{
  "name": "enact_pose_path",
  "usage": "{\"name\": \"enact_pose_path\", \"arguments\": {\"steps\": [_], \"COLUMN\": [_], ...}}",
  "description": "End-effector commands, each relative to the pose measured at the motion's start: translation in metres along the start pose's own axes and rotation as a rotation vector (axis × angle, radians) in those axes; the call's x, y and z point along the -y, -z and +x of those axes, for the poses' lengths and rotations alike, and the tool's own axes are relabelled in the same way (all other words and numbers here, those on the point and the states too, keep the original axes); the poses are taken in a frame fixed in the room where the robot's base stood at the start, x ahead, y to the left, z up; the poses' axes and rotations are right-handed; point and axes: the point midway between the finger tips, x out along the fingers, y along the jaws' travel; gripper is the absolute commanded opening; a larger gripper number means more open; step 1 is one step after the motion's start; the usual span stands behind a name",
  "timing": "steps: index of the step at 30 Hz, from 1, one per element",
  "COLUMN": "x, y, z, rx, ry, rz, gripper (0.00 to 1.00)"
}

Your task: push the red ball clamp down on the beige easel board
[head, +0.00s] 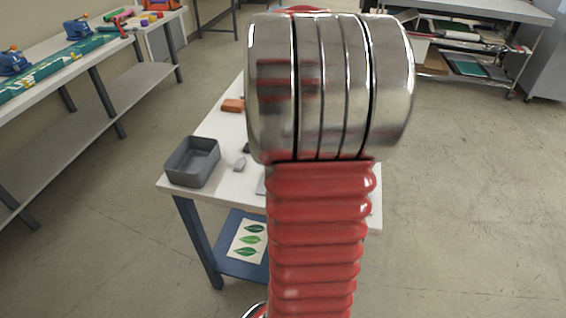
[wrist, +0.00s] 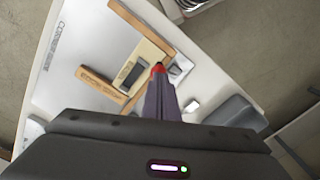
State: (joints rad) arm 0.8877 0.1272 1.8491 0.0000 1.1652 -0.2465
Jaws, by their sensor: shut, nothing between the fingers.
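The beige easel board (wrist: 150,55) shows in the wrist view, between two brown wooden bars (wrist: 100,88) on the white table. A dark grey block-like part (wrist: 132,75) is on it. The red ball (wrist: 158,68) of the clamp shows at its right side. My gripper (wrist: 160,80) is shut and empty, its dark fingers pointing at the red ball. The tips overlap the ball in this view; I cannot tell whether they touch it. In the head view my own arm hides the board, the clamp and the gripper.
The white table (head: 219,180) carries a grey bin (head: 192,162), a small grey piece (head: 239,164) and an orange-red block (head: 233,105). A small white block (wrist: 192,105) lies right of my fingers. A workbench (head: 75,75) stands left, a cart (head: 465,60) at the back right. Floor right is clear.

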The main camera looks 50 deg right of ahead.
Motion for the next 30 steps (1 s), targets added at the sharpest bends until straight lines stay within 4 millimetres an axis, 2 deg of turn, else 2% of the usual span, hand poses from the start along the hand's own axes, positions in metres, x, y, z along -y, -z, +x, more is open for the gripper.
{"name": "enact_pose_path", "arguments": {"steps": [30], "x": [-0.0013], "y": [-0.0008], "z": [0.0093], "rx": [0.001], "ry": [0.0], "rz": [0.0], "gripper": [0.0]}}
